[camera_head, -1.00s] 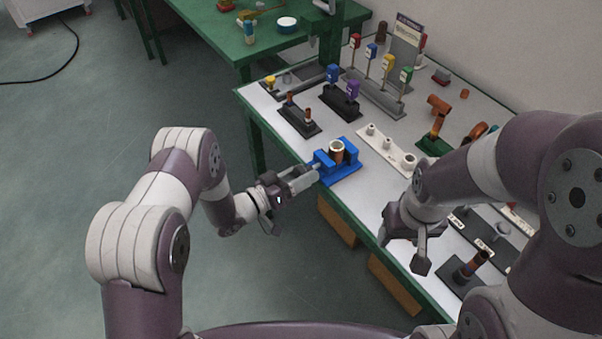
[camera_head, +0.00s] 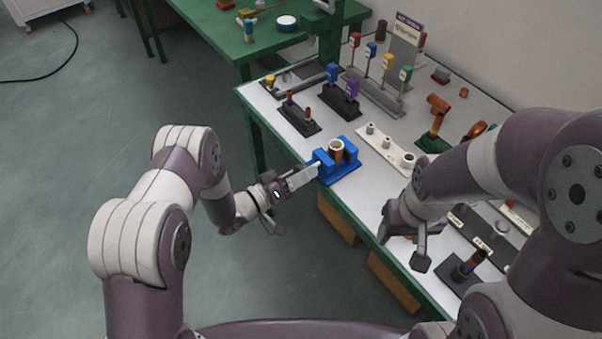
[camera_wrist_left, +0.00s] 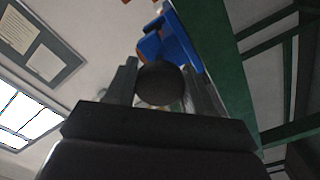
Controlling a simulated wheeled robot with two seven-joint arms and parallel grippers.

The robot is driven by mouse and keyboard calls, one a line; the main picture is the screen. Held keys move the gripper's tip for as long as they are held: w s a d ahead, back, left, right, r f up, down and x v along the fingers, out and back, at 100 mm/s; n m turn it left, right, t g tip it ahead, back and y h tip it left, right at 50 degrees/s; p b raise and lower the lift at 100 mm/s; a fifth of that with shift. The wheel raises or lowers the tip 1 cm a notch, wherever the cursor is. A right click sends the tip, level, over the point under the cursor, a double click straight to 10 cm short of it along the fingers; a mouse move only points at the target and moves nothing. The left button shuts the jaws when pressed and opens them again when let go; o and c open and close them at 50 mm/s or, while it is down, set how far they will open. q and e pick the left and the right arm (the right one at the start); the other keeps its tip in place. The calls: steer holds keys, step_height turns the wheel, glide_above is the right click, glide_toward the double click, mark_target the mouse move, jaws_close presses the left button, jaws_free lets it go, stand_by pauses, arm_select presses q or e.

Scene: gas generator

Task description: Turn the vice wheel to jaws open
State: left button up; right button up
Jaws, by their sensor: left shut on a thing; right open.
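The blue vice (camera_head: 338,165) stands at the near edge of the white-topped table, with a brownish ring-shaped part (camera_head: 336,148) upright between its jaws. My left gripper (camera_head: 312,172) is at the vice's left side, shut on the vice wheel. In the left wrist view the dark round wheel (camera_wrist_left: 160,84) sits between the two fingers, with the blue vice (camera_wrist_left: 172,42) behind it. The gripper hides the wheel in the head view. My right gripper (camera_head: 420,258) is open and empty, pointing down near the table's front edge, right of the vice.
A white holder (camera_head: 385,147) with cylinders stands right of the vice. Black stands (camera_head: 300,118) with small copper parts and coloured-top tools (camera_head: 345,95) stand behind it. A green table (camera_head: 225,35) is at the back. The floor left of the table is clear.

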arm_select(q)
steer(key=o, duration=1)
steer(key=v, duration=1.2)
steer(key=shift+s+a+b, duration=0.2)
steer(key=shift+a+b, duration=0.1)
steer(key=shift+b, duration=0.15)
